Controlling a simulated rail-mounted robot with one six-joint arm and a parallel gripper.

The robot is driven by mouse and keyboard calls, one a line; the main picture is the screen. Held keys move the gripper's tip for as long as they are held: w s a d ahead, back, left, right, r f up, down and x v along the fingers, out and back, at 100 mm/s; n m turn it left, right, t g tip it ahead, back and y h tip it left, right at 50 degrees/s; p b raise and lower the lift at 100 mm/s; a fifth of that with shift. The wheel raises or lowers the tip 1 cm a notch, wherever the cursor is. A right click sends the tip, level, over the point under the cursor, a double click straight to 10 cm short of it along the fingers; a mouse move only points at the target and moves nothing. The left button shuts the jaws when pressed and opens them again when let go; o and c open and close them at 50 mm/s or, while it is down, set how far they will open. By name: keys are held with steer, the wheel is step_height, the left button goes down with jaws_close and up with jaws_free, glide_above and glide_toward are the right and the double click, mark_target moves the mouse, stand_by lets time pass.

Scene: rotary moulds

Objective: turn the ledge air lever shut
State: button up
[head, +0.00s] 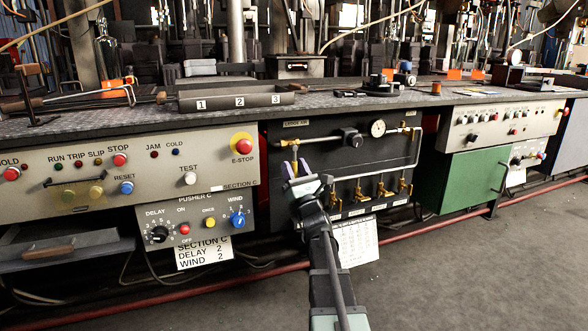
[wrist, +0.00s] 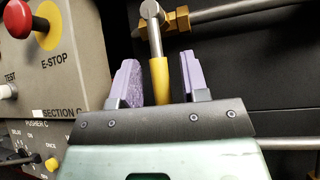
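The ledge air lever (head: 294,166) hangs from a valve under the LEDGE AIR label (head: 296,123) at the upper left of the dark pipe panel. My gripper (head: 295,178) is at the lever. In the wrist view my gripper (wrist: 162,80) is open, with one purple finger on each side of the yellow grip. Gaps show on both sides. The gripper body hides the space below the grip.
A red E-STOP button (head: 242,144) sits on the control box just left of the panel. A black knob (head: 352,138), a gauge (head: 378,128) and several small brass valves (head: 360,192) are to the right. The floor in front is clear.

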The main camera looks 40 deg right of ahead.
steer(key=b+v, duration=0.7)
steer(key=v, duration=0.3)
steer(key=shift+s+f+b, duration=0.3)
steer(key=shift+y, duration=0.3)
